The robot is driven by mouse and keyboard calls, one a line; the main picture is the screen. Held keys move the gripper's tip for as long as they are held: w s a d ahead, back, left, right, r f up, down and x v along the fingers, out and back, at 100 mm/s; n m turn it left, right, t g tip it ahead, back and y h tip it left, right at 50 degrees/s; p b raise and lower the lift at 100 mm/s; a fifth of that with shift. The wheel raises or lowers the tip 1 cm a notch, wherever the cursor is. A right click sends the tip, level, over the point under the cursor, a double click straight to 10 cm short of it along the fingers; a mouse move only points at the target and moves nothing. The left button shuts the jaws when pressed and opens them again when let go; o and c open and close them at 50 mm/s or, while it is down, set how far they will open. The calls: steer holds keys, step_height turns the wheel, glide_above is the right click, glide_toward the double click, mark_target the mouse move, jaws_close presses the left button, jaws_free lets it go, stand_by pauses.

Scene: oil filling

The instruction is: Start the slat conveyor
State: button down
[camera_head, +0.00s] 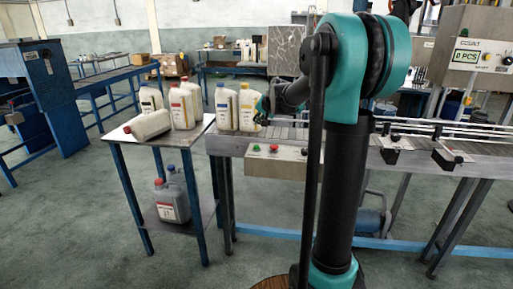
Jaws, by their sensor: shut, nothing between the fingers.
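The slat conveyor (345,144) runs from the middle to the right of the view. A light control box (285,165) hangs on its front side, with a green button (256,148) and a red button (273,149) on top. My gripper (264,108) is small and dark beside the yellow-labelled bottle, above the control box, partly hidden by my arm. It is shut and empty; I cannot tell whether it touches the bottle.
A side table (187,138) left of the conveyor holds several bottles; one white bottle (150,125) lies on its side. Grey jugs (172,201) stand on its lower shelf. A counter box (468,56) at the upper right reads "0 PCS". The floor at front left is clear.

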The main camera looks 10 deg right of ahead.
mark_target(257, 147)
steer(key=shift+f, duration=0.15)
steer(key=shift+f, duration=4.3)
steer(key=shift+f, duration=0.15)
steer(key=shift+f, duration=0.25)
